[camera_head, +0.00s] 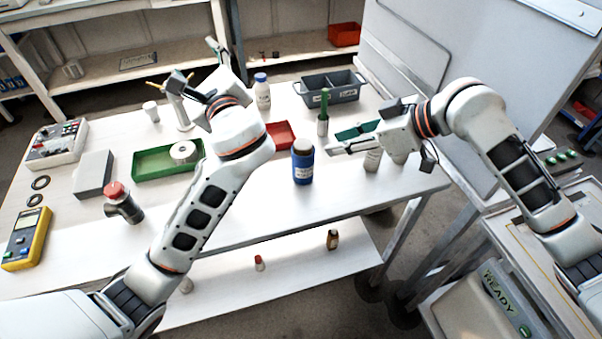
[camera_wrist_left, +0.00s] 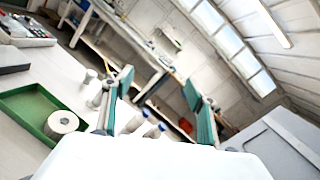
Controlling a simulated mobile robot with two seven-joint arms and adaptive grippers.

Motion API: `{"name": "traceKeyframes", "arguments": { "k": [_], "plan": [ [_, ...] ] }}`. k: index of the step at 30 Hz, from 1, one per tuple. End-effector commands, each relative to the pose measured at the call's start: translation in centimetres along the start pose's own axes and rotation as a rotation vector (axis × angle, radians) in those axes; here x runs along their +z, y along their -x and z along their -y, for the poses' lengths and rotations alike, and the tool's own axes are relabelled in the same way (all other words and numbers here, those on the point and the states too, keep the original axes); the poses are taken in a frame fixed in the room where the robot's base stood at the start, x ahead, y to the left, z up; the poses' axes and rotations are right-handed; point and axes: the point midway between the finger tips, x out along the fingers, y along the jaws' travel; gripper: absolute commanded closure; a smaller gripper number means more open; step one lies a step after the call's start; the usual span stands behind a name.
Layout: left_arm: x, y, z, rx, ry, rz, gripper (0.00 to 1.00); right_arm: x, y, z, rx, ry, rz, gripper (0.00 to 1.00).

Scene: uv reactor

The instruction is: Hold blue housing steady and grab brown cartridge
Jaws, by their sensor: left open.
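The blue housing (camera_head: 303,168) stands upright on the white table, with a pale label on its front. The brown cartridge (camera_head: 303,145) shows only as a brownish top at the housing's mouth; the rest is hidden inside. My left gripper (camera_head: 192,60) is raised over the table's back left, away from the housing, open and empty. In the left wrist view its two green-padded fingers (camera_wrist_left: 158,84) are wide apart. My right gripper (camera_head: 335,143) is just right of the housing near its top, pointing at it, with a gap between its fingers. I cannot see contact with the housing.
A green tray (camera_head: 139,163) holds a white roll (camera_head: 184,151). A red tray (camera_head: 281,135) lies behind the housing. A white bottle (camera_head: 262,97), a green-topped item (camera_head: 323,121) and a grey divided bin (camera_head: 331,90) stand farther back. The tabletop in front of the housing is clear.

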Motion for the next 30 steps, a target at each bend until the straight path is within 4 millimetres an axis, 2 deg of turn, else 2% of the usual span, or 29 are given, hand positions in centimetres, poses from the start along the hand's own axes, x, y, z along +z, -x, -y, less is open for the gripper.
{"name": "traceKeyframes", "arguments": {
  "k": [1,3,8,11,15,21,24,30],
  "plan": [
    [-0.4,2.2,1.8,-0.033,-0.034,-0.012,0.42,0.0,0.0,0.0,0.0,0.0,0.0,0.72],
    [-0.8,5.1,3.9,-0.076,-0.094,-0.022,0.42,0.0,0.0,0.0,0.0,0.0,0.0,0.72],
    [-0.7,11.8,8.3,-0.174,-0.215,-0.03,0.42,0.0,0.0,0.0,0.0,0.0,0.0,0.72],
    [-5.9,12.4,7.1,-0.204,-0.313,-0.125,0.42,0.0,0.0,0.0,0.0,0.0,0.0,0.72],
    [-12.7,14.3,5.5,-0.261,-0.418,-0.265,0.42,0.0,0.0,0.0,0.0,0.0,0.0,0.72],
    [-20.8,17.8,2.7,-0.333,-0.532,-0.443,0.42,0.0,0.0,0.0,0.0,0.0,0.0,0.72],
    [-23.3,19.3,1.5,-0.358,-0.567,-0.504,0.42,0.0,0.0,0.0,0.0,0.0,0.0,0.72],
    [-25.7,20.7,0.5,-0.383,-0.596,-0.562,0.42,0.0,0.0,0.0,0.0,0.0,0.0,0.72]
  ]
}}
